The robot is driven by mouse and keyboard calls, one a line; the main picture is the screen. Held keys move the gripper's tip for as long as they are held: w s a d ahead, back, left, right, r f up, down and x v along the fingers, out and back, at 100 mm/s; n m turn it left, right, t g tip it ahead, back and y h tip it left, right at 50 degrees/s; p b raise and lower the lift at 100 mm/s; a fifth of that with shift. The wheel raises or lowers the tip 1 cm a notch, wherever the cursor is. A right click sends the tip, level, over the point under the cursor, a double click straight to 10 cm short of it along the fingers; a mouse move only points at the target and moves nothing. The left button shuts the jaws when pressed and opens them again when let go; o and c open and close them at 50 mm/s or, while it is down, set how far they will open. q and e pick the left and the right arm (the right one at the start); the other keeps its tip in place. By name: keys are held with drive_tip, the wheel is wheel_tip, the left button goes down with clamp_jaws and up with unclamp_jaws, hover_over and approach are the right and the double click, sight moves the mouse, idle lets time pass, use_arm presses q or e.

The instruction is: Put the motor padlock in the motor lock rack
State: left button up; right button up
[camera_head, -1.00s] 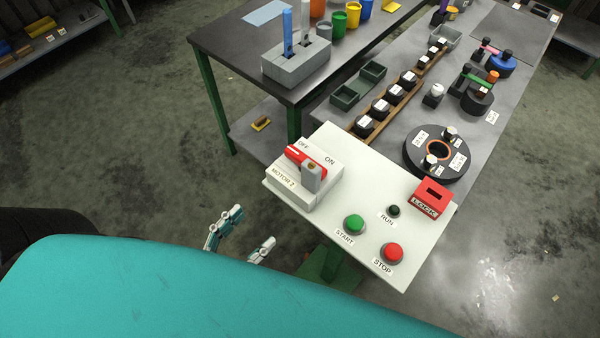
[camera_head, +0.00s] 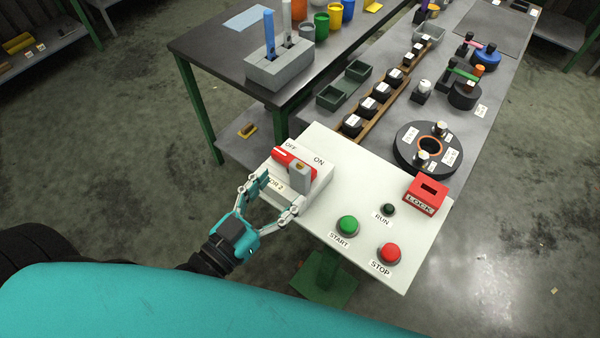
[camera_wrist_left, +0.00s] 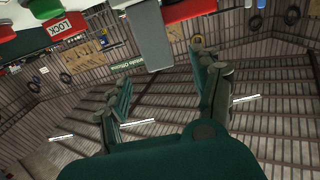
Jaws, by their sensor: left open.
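The motor switch box (camera_head: 312,190), marked OFF and ON, sits at the left end of the white control panel. A red handle (camera_head: 284,155) lies on it towards OFF. A grey block with a brass-coloured top (camera_head: 299,176), which looks like the motor padlock, stands at the handle. It appears as a grey block in the left wrist view (camera_wrist_left: 148,38). The red rack marked LOCK (camera_head: 428,190) stands at the panel's right side, its top slot looking empty. My left gripper (camera_head: 275,196) is open, its fingers spread beside the box's near-left side, apart from the grey block. My right gripper is out of view.
The panel (camera_head: 318,228) carries a green START button (camera_head: 347,225), a red STOP button (camera_head: 389,252) and a dark RUN lamp (camera_head: 388,210). A grey bench (camera_head: 478,135) with parts stands behind. Open floor lies left of the panel.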

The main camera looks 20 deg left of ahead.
sight(296, 173)
use_arm(q)
drive_tip(key=shift+x, duration=0.8)
drive_tip(key=shift+w+d+r+p, duration=0.1)
drive_tip(key=shift+w+d+p, duration=0.1)
drive_tip(key=shift+w+p, duration=0.3)
drive_tip(key=p+x, duration=0.1)
drive_tip(key=x, duration=0.2)
drive_tip(key=shift+w+d, duration=0.1)
drive_tip(key=shift+w, duration=0.15)
drive_tip(key=shift+w+d+f, duration=0.15)
drive_tip(key=shift+w+f, duration=0.1)
drive_tip(key=shift+w, duration=0.15)
drive_tip(key=shift+s, duration=0.1)
drive_tip(key=shift+c, duration=1.2)
clamp_jaws()
